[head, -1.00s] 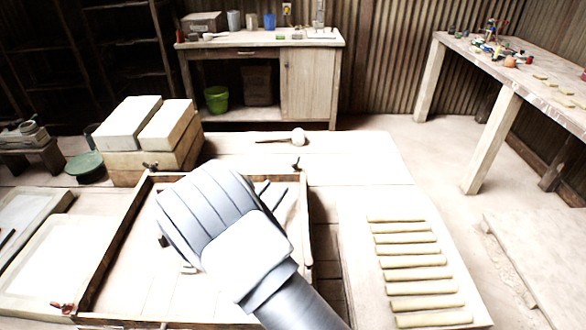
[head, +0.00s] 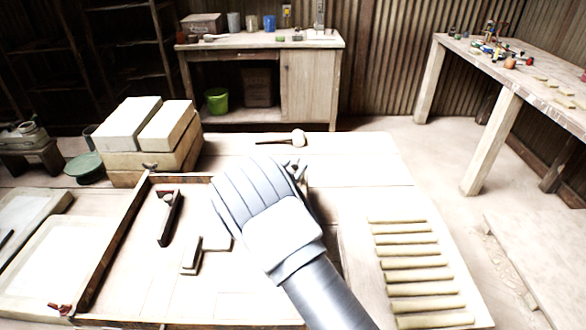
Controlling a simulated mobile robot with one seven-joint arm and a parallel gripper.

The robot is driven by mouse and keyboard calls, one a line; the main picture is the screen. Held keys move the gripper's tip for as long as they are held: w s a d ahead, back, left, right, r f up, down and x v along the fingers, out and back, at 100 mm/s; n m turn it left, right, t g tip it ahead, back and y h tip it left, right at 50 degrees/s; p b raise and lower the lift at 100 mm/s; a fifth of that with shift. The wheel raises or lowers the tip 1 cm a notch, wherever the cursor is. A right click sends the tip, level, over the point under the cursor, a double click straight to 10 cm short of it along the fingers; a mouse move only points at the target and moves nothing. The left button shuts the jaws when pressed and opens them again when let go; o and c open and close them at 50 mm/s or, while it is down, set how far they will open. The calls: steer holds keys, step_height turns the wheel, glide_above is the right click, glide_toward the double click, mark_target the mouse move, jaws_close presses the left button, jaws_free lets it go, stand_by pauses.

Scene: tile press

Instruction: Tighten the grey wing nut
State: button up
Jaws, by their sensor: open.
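My gripper (head: 296,170) is over the back right corner of the wooden press frame (head: 112,240). Only small parts of its fingers show past the wrist. The wing nut at that corner is hidden or too mixed with the fingers to make out. A small dark wing nut (head: 150,166) sits on the back left corner of the frame. A red wing nut (head: 62,308) sits at the front left corner. Which nut is grey is hard to tell at this size. My arm hides the right side of the frame.
Inside the frame lie a dark-topped tool (head: 169,218) and a pale angled piece (head: 203,255). A mallet (head: 298,138) lies behind the frame. Pale blocks (head: 125,122) stand back left. Several yellowish strips (head: 420,272) lie at right.

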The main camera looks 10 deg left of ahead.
jaws_close()
steer(key=shift+f, duration=0.1)
steer(key=m+h+b, duration=0.1)
steer(key=h, duration=0.1)
steer(key=m+g+h+b, duration=0.1)
steer(key=b, duration=0.1)
steer(key=shift+w+a+m+h, duration=0.15)
steer(key=shift+a+m+h, duration=0.05)
steer(key=shift+m+h, duration=0.2)
steer(key=shift+a+m+g+h+b, duration=0.1)
steer(key=shift+m+g+h+b, duration=0.85)
steer(key=shift+h, duration=0.35)
jaws_free()
